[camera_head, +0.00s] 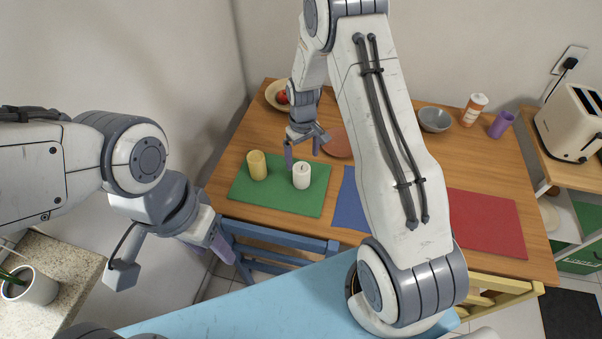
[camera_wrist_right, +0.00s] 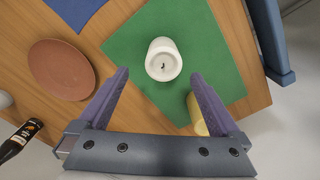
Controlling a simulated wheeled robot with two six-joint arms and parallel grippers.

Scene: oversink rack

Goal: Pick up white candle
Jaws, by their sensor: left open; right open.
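The white candle (camera_head: 301,175) stands upright on the green mat (camera_head: 305,202) in the head view. It also shows in the right wrist view (camera_wrist_right: 163,60), with its dark wick facing the camera. My right gripper (camera_head: 303,160) is open above and just behind the candle in the head view. In the right wrist view its purple fingers (camera_wrist_right: 157,80) are spread, with the candle slightly beyond and between their tips, not visibly touched. My left gripper (camera_head: 180,262) is open and empty, left of the table's front edge and away from the candle.
A yellow candle (camera_head: 257,166) stands left of the white one, close to a right finger in the wrist view. A brown plate (camera_head: 337,143) lies behind. A bowl with a red fruit (camera_head: 275,95), a grey bowl (camera_head: 434,120) and a purple cup (camera_head: 501,124) are farther back.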

